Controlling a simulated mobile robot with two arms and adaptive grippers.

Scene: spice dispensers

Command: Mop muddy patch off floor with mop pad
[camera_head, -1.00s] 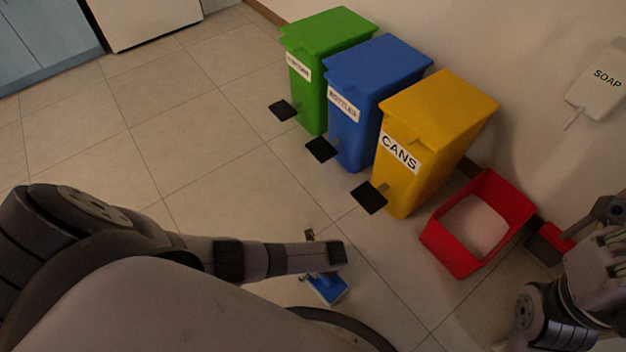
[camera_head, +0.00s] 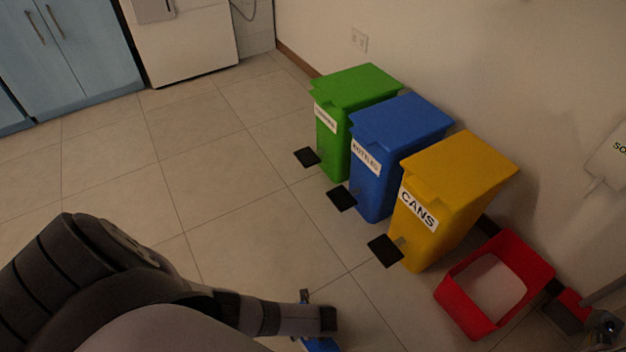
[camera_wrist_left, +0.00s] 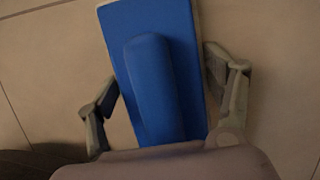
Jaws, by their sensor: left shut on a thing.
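The mop pad is a flat blue block with a raised rounded blue handle (camera_wrist_left: 152,85) and a pale edge. It fills the middle of the left wrist view. In the head view only a bit of the blue mop pad (camera_head: 322,345) shows at the bottom edge, below my left arm. My left gripper (camera_wrist_left: 165,100) has one finger on each side of the pad and is shut on it; the contact itself is partly hidden by the wrist. Part of my right arm shows at the bottom right corner of the head view; its fingers cannot be made out. No muddy patch shows on the visible floor.
Green (camera_head: 345,130), blue (camera_head: 385,170) and yellow (camera_head: 445,200) pedal bins stand along the wall, pedals facing the floor. A red open tub (camera_head: 460,310) sits beside the yellow one, with a small red and dark object (camera_head: 565,312) right of it. The tiled floor (camera_head: 170,160) at left is clear.

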